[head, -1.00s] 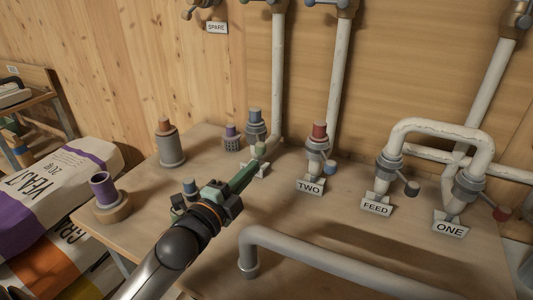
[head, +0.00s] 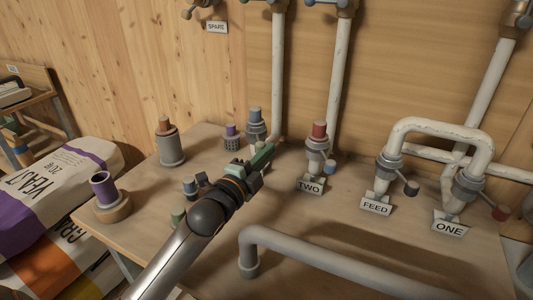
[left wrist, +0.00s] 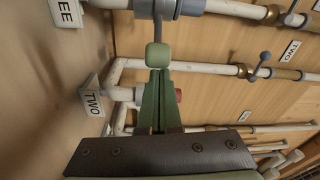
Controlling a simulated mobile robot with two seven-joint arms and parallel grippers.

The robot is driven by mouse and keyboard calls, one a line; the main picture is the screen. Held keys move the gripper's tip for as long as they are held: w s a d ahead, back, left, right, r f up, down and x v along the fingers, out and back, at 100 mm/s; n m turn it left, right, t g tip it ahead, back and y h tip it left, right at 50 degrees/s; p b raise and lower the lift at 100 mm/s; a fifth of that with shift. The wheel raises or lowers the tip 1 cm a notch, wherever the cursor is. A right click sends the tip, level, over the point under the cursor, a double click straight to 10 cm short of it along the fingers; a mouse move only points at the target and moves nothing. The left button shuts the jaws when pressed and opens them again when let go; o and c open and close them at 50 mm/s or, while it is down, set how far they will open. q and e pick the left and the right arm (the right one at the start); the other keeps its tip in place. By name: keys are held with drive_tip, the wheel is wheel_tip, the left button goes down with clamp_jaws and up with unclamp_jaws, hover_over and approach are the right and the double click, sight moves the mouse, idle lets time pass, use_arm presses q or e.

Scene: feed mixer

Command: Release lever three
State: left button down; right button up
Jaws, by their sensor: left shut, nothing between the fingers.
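Lever three shows in the left wrist view as a grey rod ending in a pale green knob (left wrist: 158,55), beside a sign (left wrist: 66,12) of which only "EE" is legible. In the head view its grey-blue valve stub (head: 256,122) stands at the back of the table; my gripper largely hides the knob and sign there. My left gripper (head: 264,154) is shut and empty. Its green fingers also show in the left wrist view (left wrist: 160,74), with the tips right at the knob. I cannot tell whether they touch it. My right gripper is not in view.
Valve TWO (head: 319,140) stands just right of the gripper, with FEED (head: 376,206) and ONE (head: 449,225) farther right. A grey pipe (head: 330,262) crosses the table front. Loose fittings, including a grey cylinder (head: 171,149), stand at left.

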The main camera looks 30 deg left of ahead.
use_arm(q)
drive_tip(key=shift+s+a, duration=0.1)
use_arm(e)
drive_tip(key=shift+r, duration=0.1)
use_arm(q)
drive_tip(key=shift+s+a+m+h, duration=0.2)
drive_tip(key=shift+m+h, duration=0.1)
drive_tip(key=shift+h, duration=0.2)
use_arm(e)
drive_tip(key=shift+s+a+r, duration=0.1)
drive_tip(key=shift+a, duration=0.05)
